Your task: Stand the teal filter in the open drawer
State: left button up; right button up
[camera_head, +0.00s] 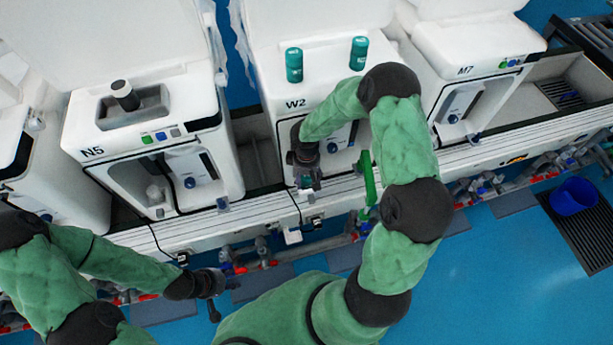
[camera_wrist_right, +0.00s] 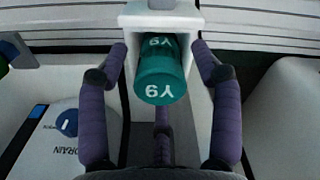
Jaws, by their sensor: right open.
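A teal filter (camera_wrist_right: 162,72) with white lettering, apparently Y9, sits between the fingers of my right gripper (camera_wrist_right: 162,82) in the right wrist view. The fingers are spread, with a gap to the filter on both sides. The filter's far end meets a white drawer-like part (camera_wrist_right: 135,20), and it seems to stand in it; its base is hidden. In the head view my right gripper (camera_head: 305,182) points down at the front of the W2 unit. My left gripper (camera_head: 213,300) hangs at lower left, away from the units; its fingers are too small to judge.
Two more teal filters, one left (camera_head: 294,65) and one right (camera_head: 358,53), stand on top of the W2 unit (camera_head: 272,80). The N5 unit (camera_head: 80,130) is on the left and the M7 unit (camera_head: 450,60) on the right. A blue bucket (camera_head: 573,197) stands on the floor at right.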

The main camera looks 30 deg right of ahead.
notch_tip(320, 180, up, 12)
jog(key=p, duration=0.4)
jog(key=s+a+f+m+y, duration=0.4)
jog(key=s+a+f+m, duration=0.2)
jog(key=s+a+f, duration=0.8)
jog(key=s+a, duration=0.3)
jog(key=a, duration=0.1)
jog(key=shift+f, duration=0.25)
